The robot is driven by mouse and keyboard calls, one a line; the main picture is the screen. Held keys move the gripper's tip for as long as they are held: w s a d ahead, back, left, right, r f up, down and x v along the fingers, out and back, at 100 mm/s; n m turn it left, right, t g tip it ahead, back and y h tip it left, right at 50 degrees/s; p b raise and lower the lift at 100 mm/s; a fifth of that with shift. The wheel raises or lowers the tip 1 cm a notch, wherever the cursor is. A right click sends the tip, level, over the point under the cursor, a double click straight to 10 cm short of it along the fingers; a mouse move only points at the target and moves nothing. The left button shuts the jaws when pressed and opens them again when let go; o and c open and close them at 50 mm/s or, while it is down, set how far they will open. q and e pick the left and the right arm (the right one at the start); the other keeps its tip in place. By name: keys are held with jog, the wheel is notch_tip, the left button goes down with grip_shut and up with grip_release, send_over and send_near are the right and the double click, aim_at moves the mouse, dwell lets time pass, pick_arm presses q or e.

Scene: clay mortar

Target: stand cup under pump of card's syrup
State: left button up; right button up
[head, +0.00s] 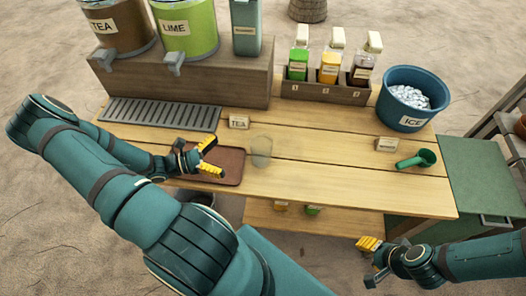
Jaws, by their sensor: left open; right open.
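A clear, faint cup (261,151) stands on the wooden counter, just right of a brown board. My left gripper (212,157) is open and empty over that board, with its fingers pointing toward the cup and a gap between them. Three pump bottles stand in a wooden rack numbered 1 to 3: green syrup (299,65), orange syrup (329,69) and dark syrup (362,72). Their labels are too small to read. One card (238,122) reads TEA. Another card (387,144), at the right, is unreadable. My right gripper (371,261) is open and empty, off the counter's front edge.
The syrup rack (325,94) is at the back. A blue ICE bucket (408,100) and green scoop (417,159) are at the right. TEA (120,38) and LIME (188,42) dispensers stand behind a drip grate (160,114). The counter between cup and rack is clear.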

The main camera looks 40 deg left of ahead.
aim_at(261, 147)
pick_arm(q)
jog(key=x, duration=0.7)
jog(key=shift+w+d+f+b, duration=0.1)
jog(key=shift+w+d+b, duration=0.15)
jog(key=shift+w+b, duration=0.05)
jog(key=x, duration=0.3)
jog(key=b+x, duration=0.1)
jog(key=shift+w+f, duration=0.3)
jog(key=shift+f, duration=0.05)
jog(key=shift+w+d, duration=0.3)
jog(key=shift+w, duration=0.1)
jog(key=c, duration=1.2)
